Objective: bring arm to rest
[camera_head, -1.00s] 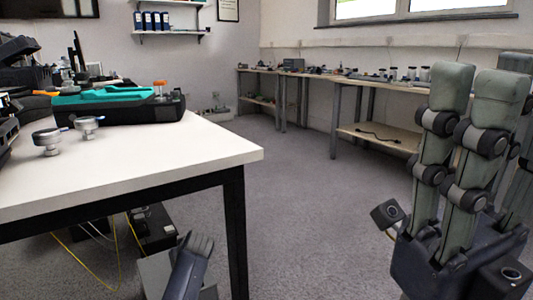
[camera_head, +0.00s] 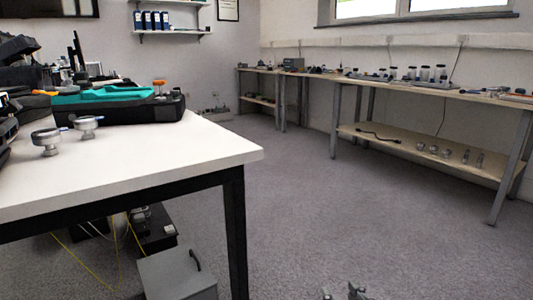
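Neither of my grippers shows whole in the head view. Only small grey metallic tips, probably of my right gripper (camera_head: 343,293), poke in at the bottom edge, right of centre. Their arm is out of the frame, and I cannot tell whether the fingers are apart or shut. Nothing is seen held. My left gripper is not in view. Two round silver sensor-like pieces, one nearer (camera_head: 46,141) and one farther (camera_head: 87,126), stand on the white table (camera_head: 150,165) at left.
A black case with a teal insert (camera_head: 130,103) lies on the table. A grey box (camera_head: 177,275) stands on the floor by the table leg. A long workbench (camera_head: 460,97) with a lower shelf (camera_head: 425,150) runs along the right wall. The carpet between (camera_head: 350,220) is clear.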

